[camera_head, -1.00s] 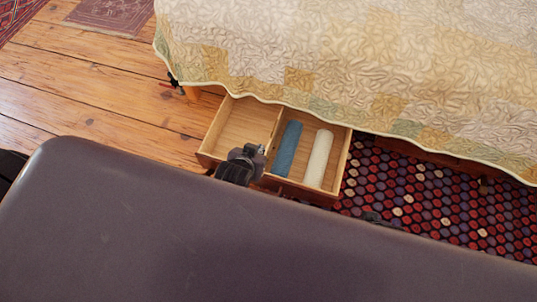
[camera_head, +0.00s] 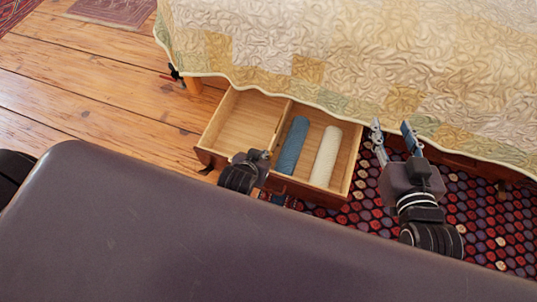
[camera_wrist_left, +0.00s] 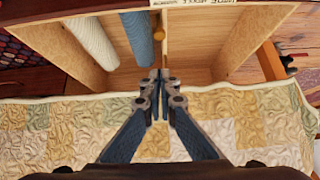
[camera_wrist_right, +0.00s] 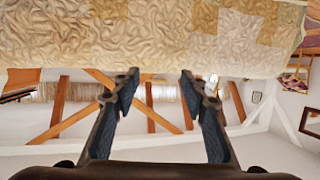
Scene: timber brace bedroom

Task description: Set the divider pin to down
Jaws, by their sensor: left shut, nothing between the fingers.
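An ochre round-headed pin (camera_wrist_left: 160,32), which looks like the divider pin, shows by the wooden divider (camera_wrist_left: 165,55) of the open drawer (camera_head: 352,165) in the left wrist view. Whether it is up or down I cannot tell. My left gripper (camera_wrist_left: 160,78) is shut and empty. Its tips appear just below the pin in that picture; any contact is unclear. In the head view the left gripper (camera_head: 262,155) is at the drawer's near side, hiding the divider's near end. My right gripper (camera_head: 392,126) is open and empty, right of the drawer by the quilt; its wrist view shows the open fingers (camera_wrist_right: 160,78).
A blue roll (camera_head: 291,145) and a white roll (camera_head: 326,156) lie in the drawer's right compartment; the left compartment (camera_head: 248,120) is empty. The quilted bed (camera_head: 340,50) overhangs the drawer's back. A patterned rug (camera_head: 480,215) lies to the right, with bare floorboards (camera_head: 90,90) on the left.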

